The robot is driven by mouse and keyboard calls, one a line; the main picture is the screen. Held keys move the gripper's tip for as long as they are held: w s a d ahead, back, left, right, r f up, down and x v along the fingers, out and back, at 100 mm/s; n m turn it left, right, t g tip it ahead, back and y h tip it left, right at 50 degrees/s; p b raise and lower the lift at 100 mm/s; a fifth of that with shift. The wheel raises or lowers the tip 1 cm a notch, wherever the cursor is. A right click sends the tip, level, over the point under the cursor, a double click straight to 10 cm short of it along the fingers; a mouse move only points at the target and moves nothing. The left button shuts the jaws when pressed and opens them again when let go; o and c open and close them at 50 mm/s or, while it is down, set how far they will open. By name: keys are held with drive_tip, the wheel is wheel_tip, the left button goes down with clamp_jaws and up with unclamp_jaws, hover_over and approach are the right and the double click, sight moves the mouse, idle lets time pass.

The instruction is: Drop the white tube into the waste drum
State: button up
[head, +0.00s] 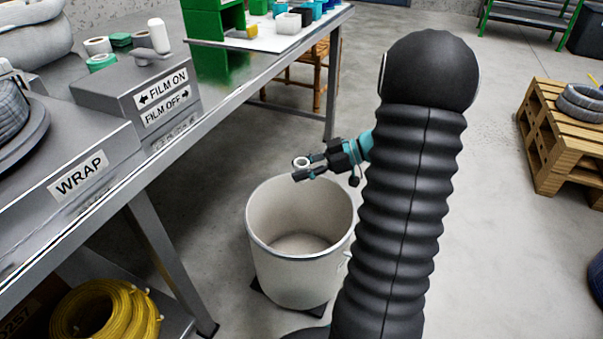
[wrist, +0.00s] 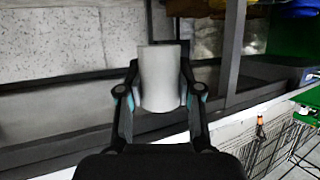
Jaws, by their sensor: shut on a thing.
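The white tube (head: 301,162) is held between the fingers of my gripper (head: 309,168). In the wrist view the tube (wrist: 161,80) stands between the two fingers (wrist: 160,95), which are shut on it from both sides. The waste drum (head: 262,248) is a large off-white open drum on the floor, and its visible inside looks empty. In the head view my gripper and the tube appear over the drum's far rim area, above the opening. The exact height above the rim is hard to tell.
A grey wrapping bench (head: 120,152) with a lever, tape rolls and labels stands left of the drum. Yellow cable coils (head: 105,312) lie on its lower shelf. A wooden pallet (head: 545,150) with a grey coil stands at right. The floor between is clear.

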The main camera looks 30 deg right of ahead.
wheel_tip(320, 180, down, 6)
drive_tip(key=b, duration=0.1)
drive_tip(key=shift+s+a, duration=0.15)
idle(0.4)
drive_tip(key=shift+f, duration=0.1)
drive_tip(key=o, duration=1)
drive_tip(key=v, duration=1.2)
